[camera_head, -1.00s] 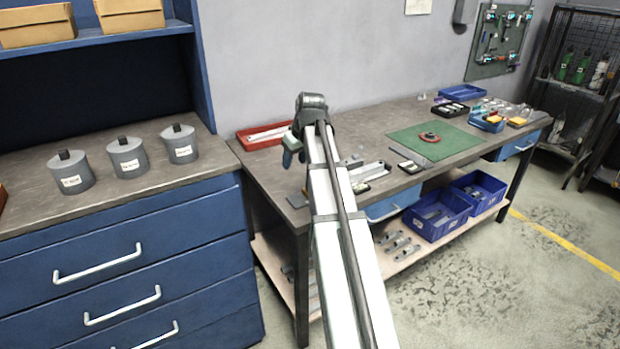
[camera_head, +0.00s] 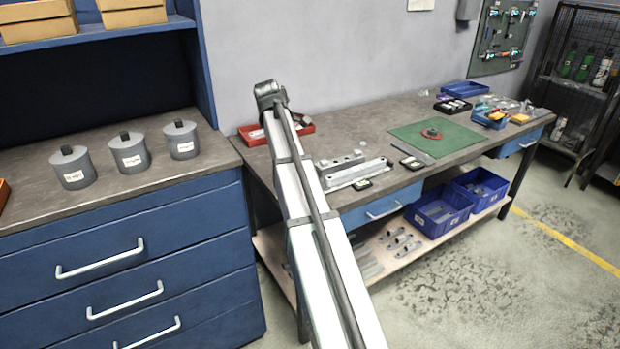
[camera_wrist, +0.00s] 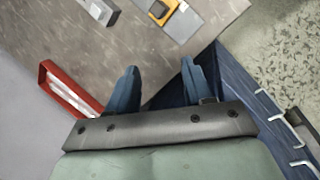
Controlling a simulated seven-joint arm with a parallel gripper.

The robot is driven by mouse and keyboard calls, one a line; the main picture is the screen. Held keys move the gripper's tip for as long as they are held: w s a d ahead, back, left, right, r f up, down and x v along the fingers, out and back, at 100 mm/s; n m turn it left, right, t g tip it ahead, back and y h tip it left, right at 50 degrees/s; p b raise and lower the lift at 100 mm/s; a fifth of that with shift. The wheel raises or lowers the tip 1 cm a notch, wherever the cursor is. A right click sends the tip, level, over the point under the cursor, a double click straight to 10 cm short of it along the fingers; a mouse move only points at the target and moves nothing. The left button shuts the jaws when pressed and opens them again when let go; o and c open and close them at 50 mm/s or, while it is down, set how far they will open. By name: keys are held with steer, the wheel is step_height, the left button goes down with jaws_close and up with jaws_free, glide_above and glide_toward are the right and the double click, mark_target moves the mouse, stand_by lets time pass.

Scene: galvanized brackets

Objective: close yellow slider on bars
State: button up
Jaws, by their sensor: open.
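A yellow slider (camera_wrist: 161,9) with a dark centre shows at the top edge of the wrist view, partly cut off. Beside it lies a pale grey flat piece (camera_wrist: 185,22), perhaps part of the bars; I cannot tell how they join. My gripper (camera_wrist: 160,70) is open and empty, its two blue fingers apart. The slider lies ahead of the fingertips, apart from them. In the head view my arm hides the fingers, and I cannot make out the yellow slider there.
A red tray (camera_wrist: 65,88) with pale bars lies left of my fingers. A small grey block (camera_wrist: 100,10) lies on the bench (camera_wrist: 105,48). Blue drawers (camera_wrist: 275,118) stand at lower right. In the head view, metal pieces (camera_head: 357,174) and a green mat (camera_head: 410,133) lie farther right.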

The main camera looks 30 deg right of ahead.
steer(key=d+f+n, duration=0.2)
steer(key=f, duration=0.2)
steer(key=s+d+f+n, duration=0.1)
steer(key=d+f+n, duration=0.1)
steer(key=f+n, duration=0.1)
steer(key=d+f+n+g, duration=0.1)
steer(key=d+f+n, duration=0.2)
steer(key=f, duration=0.2)
steer(key=shift+s+f+h, duration=0.15)
steer(key=shift+s+h, duration=0.25)
stand_by(0.4)
jaws_close()
stand_by(0.5)
